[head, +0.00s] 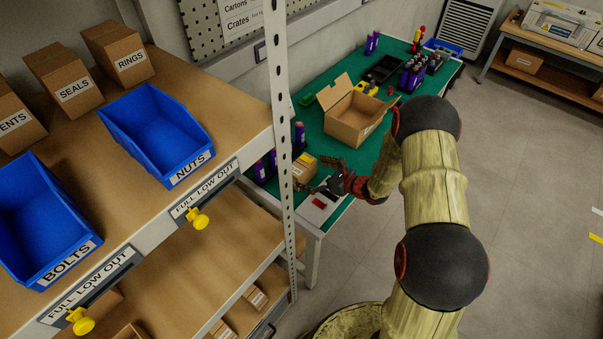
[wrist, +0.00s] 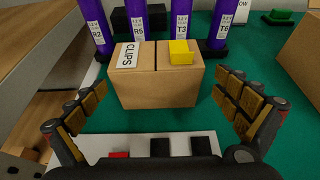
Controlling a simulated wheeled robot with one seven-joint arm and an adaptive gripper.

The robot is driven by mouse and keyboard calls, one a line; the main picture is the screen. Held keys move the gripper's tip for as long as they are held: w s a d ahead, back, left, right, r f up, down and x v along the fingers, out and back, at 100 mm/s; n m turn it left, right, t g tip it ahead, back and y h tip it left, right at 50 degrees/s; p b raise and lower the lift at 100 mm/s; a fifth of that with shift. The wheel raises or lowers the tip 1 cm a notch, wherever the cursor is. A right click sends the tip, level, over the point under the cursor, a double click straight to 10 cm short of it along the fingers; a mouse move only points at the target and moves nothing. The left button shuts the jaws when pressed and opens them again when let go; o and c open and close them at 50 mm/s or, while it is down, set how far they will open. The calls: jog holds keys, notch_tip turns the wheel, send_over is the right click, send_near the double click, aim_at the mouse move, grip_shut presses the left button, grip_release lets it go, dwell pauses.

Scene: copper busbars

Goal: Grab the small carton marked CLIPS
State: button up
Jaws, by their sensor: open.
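The small carton (wrist: 158,85) marked CLIPS stands upright on the green mat in the wrist view, ahead of my gripper and between the lines of its two fingers. Its white CLIPS label lies on the top left, and a yellow block (wrist: 181,52) sits on its top right. In the head view the carton (head: 304,167) is on the near end of the green-topped table. My gripper (wrist: 158,115) is open and empty, its fingers spread wider than the carton and short of it. It also shows in the head view (head: 333,176), close beside the carton.
Purple cylinders (wrist: 180,30) stand right behind the carton. A white panel (wrist: 150,146) with red and black blocks lies under my gripper. An open cardboard box (head: 357,117) stands farther along the table. A shelf post (head: 280,120) rises left of the carton.

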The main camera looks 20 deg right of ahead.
aim_at(308, 173)
jog(key=b+x, duration=0.1)
jog(key=x, duration=0.2)
jog(key=shift+w+a+f, duration=0.15)
jog(key=shift+a+f, duration=0.15)
jog(key=shift+a, duration=0.1)
jog(key=shift+w+a, duration=0.15)
jog(key=shift+w, duration=0.15)
jog(key=shift+c, duration=0.9)
jog(key=c, duration=1)
